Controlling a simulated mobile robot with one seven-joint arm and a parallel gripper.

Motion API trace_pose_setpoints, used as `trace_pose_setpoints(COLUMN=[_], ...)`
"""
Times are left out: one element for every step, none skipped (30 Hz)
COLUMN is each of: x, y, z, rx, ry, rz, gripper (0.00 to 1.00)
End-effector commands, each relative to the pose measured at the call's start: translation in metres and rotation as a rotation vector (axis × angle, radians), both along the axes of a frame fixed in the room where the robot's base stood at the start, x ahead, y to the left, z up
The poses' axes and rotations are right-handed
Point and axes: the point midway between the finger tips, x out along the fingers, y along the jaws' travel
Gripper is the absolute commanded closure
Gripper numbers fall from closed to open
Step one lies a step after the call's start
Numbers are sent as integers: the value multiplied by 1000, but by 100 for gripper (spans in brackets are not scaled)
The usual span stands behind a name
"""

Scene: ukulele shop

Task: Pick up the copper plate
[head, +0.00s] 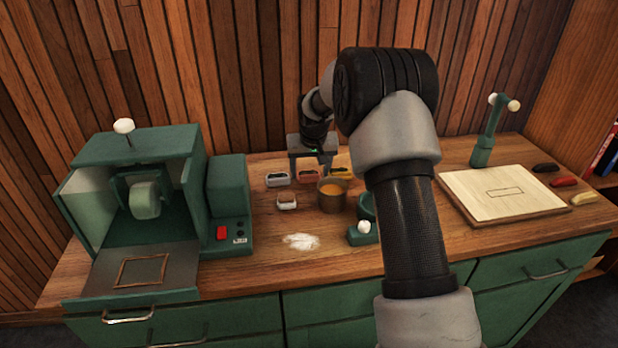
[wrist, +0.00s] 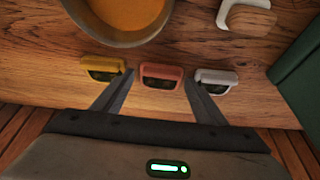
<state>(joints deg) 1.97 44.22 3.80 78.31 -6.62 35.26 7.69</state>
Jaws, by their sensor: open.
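The copper plate (wrist: 162,72) is a small reddish piece with a dark recess. It lies on the wooden worktop between a gold one and a silver one, and it also shows in the head view (head: 308,178). My gripper (wrist: 158,78) is open, pointing down, with one finger on each side of the copper plate. Nothing is held. In the head view my gripper (head: 307,167) is at the back of the worktop above the row. I cannot tell how far the fingertips are above the wood.
The gold plate (wrist: 102,68) and silver plate (wrist: 214,79) sit close outside my fingers. A pot of orange liquid (head: 332,195) and a small pale-rimmed piece (head: 287,202) stand in front. A green machine (head: 145,190) is at left, a pale board (head: 502,194) at right.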

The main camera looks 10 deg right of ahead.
Motion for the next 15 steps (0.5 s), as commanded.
trace_pose_setpoints(x=[2,3,3,3,4,4,4,4,3,3,3,3,3,3,3], y=[0,0,0,0,0,0,0,1,1,1,1,1,1,0,1], z=[-4,-6,-7,-7,-7,-7,-7,-7,-7,-7,-7,-7,-7,-7,-7], rx=[0,0,0,0,0,0,0,0,0,0,0,0,0,0,0], ry=[0,0,-1,-1,-1,-1,-2,-1,-1,-1,-1,-1,-1,-1,-1], rz=[1,1,1,1,1,1,1,1,1,1,1,1,1,1,1], gripper=[34,34,34,34,34,34,34,34,34,38,43,50,55,60,66])
